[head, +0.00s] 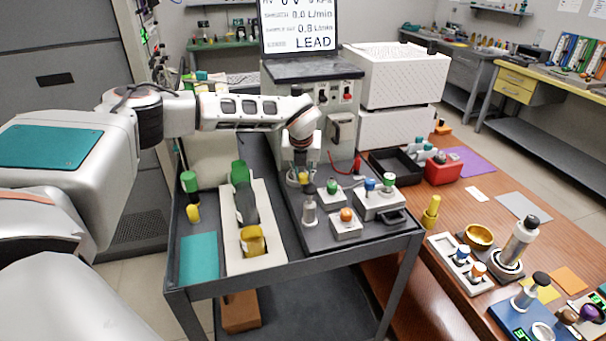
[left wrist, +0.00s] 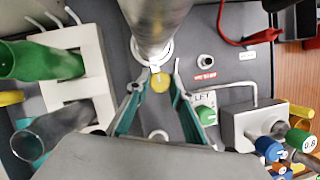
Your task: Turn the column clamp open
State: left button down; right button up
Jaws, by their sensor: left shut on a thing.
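The column clamp shows in the left wrist view as a light collar with a round yellow knob (left wrist: 160,82), at the foot of a grey metal column (left wrist: 155,25). My left gripper (left wrist: 157,84) has its two teal-lined fingers on either side of the yellow knob and is shut on it. In the head view my left gripper (head: 302,165) points down over the cart, and a bit of the yellow knob (head: 304,179) shows below it. The arm hides most of the column there. Which way the clamp is turned I cannot tell. My right gripper is not in view.
A white rack (head: 262,200) with green and yellow-capped vessels stands left of the clamp. Valve blocks with a green knob (head: 332,187) and an orange knob (head: 346,215) sit close on the right. A grey instrument (head: 310,70) with a screen stands behind. A teal mat (head: 199,258) lies front left.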

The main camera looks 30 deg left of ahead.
pick_arm(q)
jog(key=n+y, duration=0.1)
jog(key=n, duration=0.2)
jog(key=shift+w+d+g, duration=0.1)
jog(key=shift+g, duration=0.2)
jog(key=n+g+y, duration=0.1)
jog(key=n, duration=0.3)
jog(key=n+g, duration=0.2)
jog(key=n, duration=0.2)
jog(key=shift+w+n, duration=0.15)
jog(key=shift+n, duration=0.15)
jog(key=n+g, duration=0.1)
jog(key=n, duration=0.1)
jog(key=shift+f+n, duration=0.1)
jog(key=shift+n, duration=0.2)
jog(key=shift+w+n+g+b, duration=0.1)
jog(key=shift+n+g+b, duration=0.4)
jog(key=shift+n+b, duration=0.7)
